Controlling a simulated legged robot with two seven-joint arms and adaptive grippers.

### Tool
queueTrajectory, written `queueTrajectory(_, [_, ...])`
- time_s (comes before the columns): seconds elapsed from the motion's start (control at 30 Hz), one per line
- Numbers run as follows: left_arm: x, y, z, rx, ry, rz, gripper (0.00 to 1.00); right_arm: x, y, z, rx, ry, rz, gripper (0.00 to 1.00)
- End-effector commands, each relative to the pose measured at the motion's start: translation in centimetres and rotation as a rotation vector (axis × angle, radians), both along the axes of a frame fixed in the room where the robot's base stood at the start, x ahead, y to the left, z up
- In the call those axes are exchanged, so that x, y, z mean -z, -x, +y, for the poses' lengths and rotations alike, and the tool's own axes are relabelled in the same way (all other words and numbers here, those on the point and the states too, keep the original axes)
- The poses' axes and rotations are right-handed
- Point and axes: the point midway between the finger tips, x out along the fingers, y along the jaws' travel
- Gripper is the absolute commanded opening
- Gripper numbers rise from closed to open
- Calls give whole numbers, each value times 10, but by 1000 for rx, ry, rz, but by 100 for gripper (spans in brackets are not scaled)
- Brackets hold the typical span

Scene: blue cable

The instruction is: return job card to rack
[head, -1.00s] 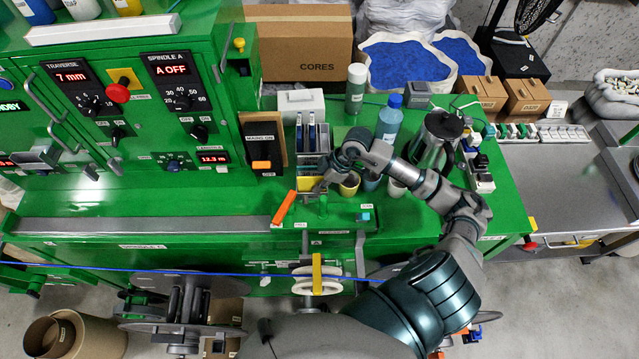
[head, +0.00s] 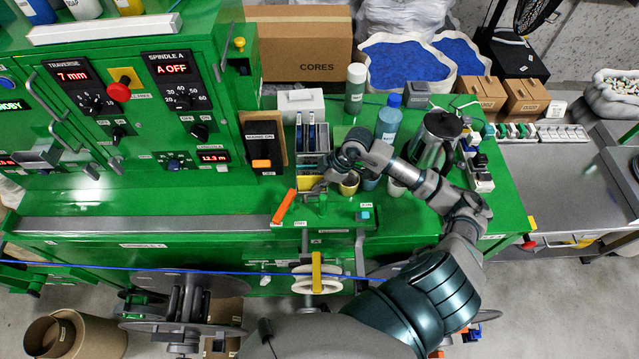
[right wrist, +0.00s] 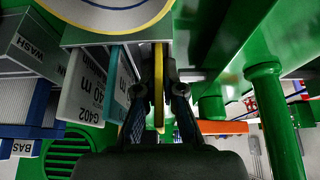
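My right gripper (right wrist: 158,92) reaches to the small grey rack (head: 314,165) on the green bench. In the right wrist view its two fingers close on a thin, yellow-edged card (right wrist: 159,70), seen edge-on, which I take as the job card; its face is hidden. In the head view the fingertips are small and partly hidden by the wrist, at the rack's front. How deep the card sits in the rack is unclear. My left gripper is not in view.
The green control cabinet (head: 130,110) bounds the left. A blue cable (head: 200,271) runs across the front.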

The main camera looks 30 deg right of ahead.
Motion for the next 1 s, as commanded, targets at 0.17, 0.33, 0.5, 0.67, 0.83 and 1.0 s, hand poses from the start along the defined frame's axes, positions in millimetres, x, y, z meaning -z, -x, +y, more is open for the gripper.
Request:
queueTrajectory(0.17, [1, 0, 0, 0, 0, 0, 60, 12, 6, 1, -5, 6, 31, 35])
queueTrajectory(0.33, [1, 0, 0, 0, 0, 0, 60, 12, 6, 1, -5, 6, 30, 35])
queueTrajectory(0.5, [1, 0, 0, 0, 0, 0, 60, 10, 6, 1, -6, 5, 27, 35])
queueTrajectory(0.67, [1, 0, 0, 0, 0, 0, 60, 9, 6, 1, -5, 6, 25, 35])
queueTrajectory(0.83, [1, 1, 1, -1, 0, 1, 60, 9, 6, 0, -4, 6, 25, 35])
queueTrajectory(1.0, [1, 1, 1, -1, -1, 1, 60, -4, 8, -6, -3, 8, 20, 35])
